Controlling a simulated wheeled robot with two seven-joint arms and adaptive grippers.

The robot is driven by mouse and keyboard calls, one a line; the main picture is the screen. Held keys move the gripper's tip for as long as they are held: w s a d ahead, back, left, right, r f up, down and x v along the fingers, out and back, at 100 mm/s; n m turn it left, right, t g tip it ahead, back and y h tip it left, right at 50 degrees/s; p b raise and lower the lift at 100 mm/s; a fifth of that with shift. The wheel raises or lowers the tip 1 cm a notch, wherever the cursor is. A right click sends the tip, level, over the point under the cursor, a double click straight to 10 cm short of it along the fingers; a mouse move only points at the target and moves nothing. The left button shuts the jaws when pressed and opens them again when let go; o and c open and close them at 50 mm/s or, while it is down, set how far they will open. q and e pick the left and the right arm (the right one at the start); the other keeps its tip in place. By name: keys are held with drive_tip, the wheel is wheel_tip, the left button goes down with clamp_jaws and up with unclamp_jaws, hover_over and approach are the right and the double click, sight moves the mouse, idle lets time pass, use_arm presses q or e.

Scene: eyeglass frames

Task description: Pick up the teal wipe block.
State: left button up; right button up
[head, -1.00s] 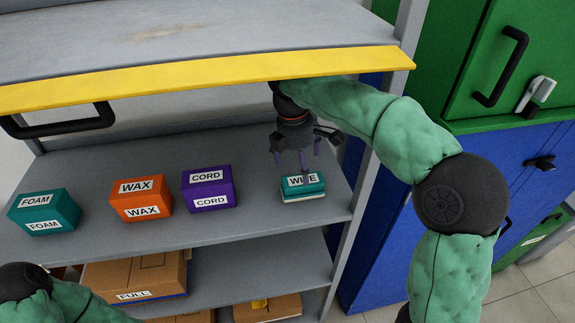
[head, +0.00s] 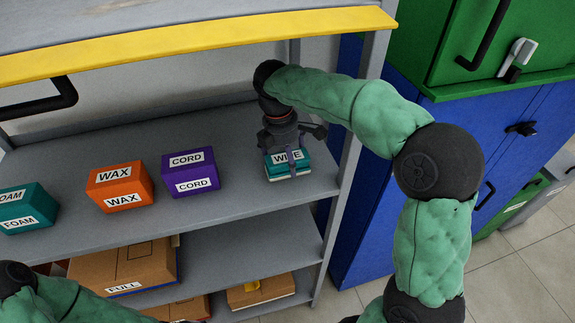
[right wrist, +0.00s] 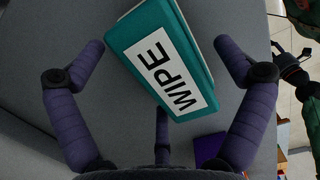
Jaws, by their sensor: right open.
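The teal wipe block (head: 287,169) lies on the right part of the grey middle shelf, with a white WIPE label. In the right wrist view the wipe block (right wrist: 160,55) sits tilted between my spread fingers. My right gripper (head: 287,160) is open, pointing down directly over the block, with fingers around it; the wrist view shows the gripper (right wrist: 165,75) with gaps between the side fingers and the block. My left arm shows at the lower left of the head view, but its gripper is out of view.
A purple CORD box (head: 190,172), an orange WAX box (head: 120,187) and a teal FOAM box (head: 25,208) stand left of the wipe block. The yellow-edged upper shelf (head: 200,47) hangs above. A shelf post (head: 345,150) is close on the right. Cardboard boxes (head: 130,265) sit below.

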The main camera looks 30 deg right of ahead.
drive_tip(key=c, duration=1.3)
drive_tip(key=shift+c, duration=0.2)
drive_tip(key=shift+r, duration=0.8)
wheel_tip(320, 180, up, 3)
drive_tip(key=shift+f+p, duration=0.2)
drive_tip(key=shift+p, duration=0.4)
drive_tip(key=shift+s+a+f, duration=0.1)
drive_tip(key=shift+s+a, duration=0.6)
drive_tip(key=shift+s, duration=2.2)
drive_tip(key=shift+s+a+f, duration=0.1)
drive_tip(key=shift+s+a, duration=0.65)
drive_tip(key=shift+s, duration=2.2)
drive_tip(key=shift+s+a+f, duration=0.1)
drive_tip(key=shift+s+a, duration=0.6)
drive_tip(key=shift+s, duration=2.2)
drive_tip(key=shift+o, duration=0.9)
